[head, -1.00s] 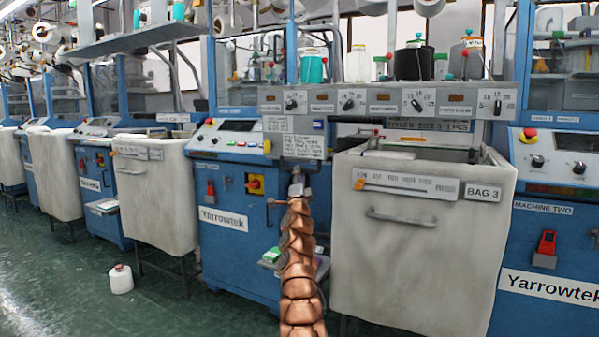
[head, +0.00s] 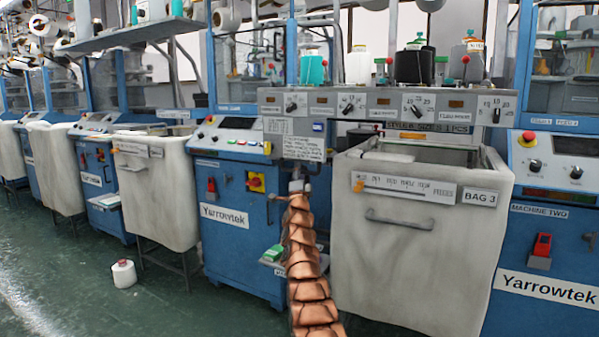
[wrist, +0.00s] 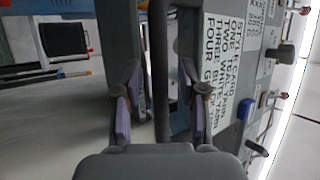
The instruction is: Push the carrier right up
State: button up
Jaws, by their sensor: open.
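My copper-coloured arm rises in front of the blue machine, and my gripper (head: 299,184) is just below the card panel, left of the bag marked BAG 3. In the wrist view, which is turned sideways, my gripper (wrist: 160,105) is open with its two fingers apart. A dark bar (wrist: 161,60) runs between the fingers; contact with them cannot be made out. I cannot tell for sure whether this bar belongs to the carrier. The stitch card (wrist: 221,70) is beside the right finger in that view.
The white bag (head: 420,265) stands close on the right, with an orange slider (head: 359,186) and a handle (head: 400,219). A grey panel with dials (head: 380,104) is above.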

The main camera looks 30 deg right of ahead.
grip_shut()
dwell(0.6)
